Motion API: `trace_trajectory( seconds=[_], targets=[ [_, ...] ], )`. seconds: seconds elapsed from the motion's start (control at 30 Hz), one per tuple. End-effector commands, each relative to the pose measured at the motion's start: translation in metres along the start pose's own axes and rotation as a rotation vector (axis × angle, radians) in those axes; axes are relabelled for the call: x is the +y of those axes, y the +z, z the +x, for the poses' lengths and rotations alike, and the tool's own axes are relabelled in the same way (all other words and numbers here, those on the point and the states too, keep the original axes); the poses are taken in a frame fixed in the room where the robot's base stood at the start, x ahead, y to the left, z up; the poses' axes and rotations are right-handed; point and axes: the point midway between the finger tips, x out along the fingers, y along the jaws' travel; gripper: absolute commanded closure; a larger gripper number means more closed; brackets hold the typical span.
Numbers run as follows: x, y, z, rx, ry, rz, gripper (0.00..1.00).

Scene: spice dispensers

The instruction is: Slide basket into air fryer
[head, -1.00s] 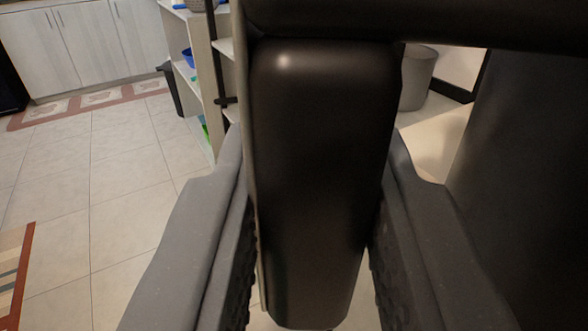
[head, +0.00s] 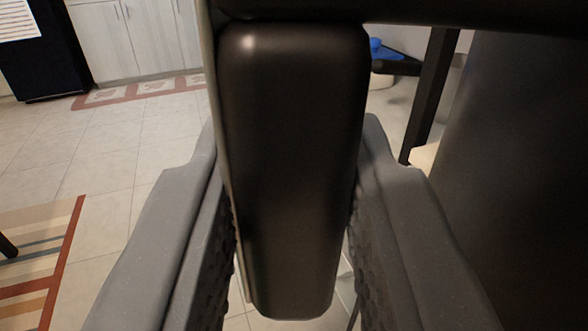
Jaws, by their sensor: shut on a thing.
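A dark, glossy handle (head: 290,150) stands upright in the middle of the head view, with rounded edges. It looks like the basket's handle. My gripper (head: 292,245) is shut on it, with one grey finger against its left side and the other against its right side. A dark bar (head: 420,12) crosses the top of the view above the handle. A large dark surface (head: 515,140) fills the right side; I cannot tell whether it is the basket or the air fryer. The rest of the basket is not clearly seen.
Tiled floor (head: 110,155) lies open at the left. A striped rug (head: 45,250) is at the lower left. Pale cabinets (head: 140,40) and a black appliance (head: 45,55) stand at the back. A dark post (head: 430,95) and a blue object (head: 385,50) show right of the handle.

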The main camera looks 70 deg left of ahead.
Motion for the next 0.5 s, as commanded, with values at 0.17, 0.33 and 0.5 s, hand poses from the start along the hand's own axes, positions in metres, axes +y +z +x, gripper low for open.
trace_trajectory(
  seconds=[0.17,0.33,0.5],
  targets=[
    [0.0019,-0.0028,-0.0007,0.009,-0.061,0.000,1.00],
    [0.0022,-0.0036,-0.0022,0.017,-0.120,0.000,1.00],
    [0.0026,-0.0026,-0.0025,0.027,-0.193,0.004,1.00]
  ],
)
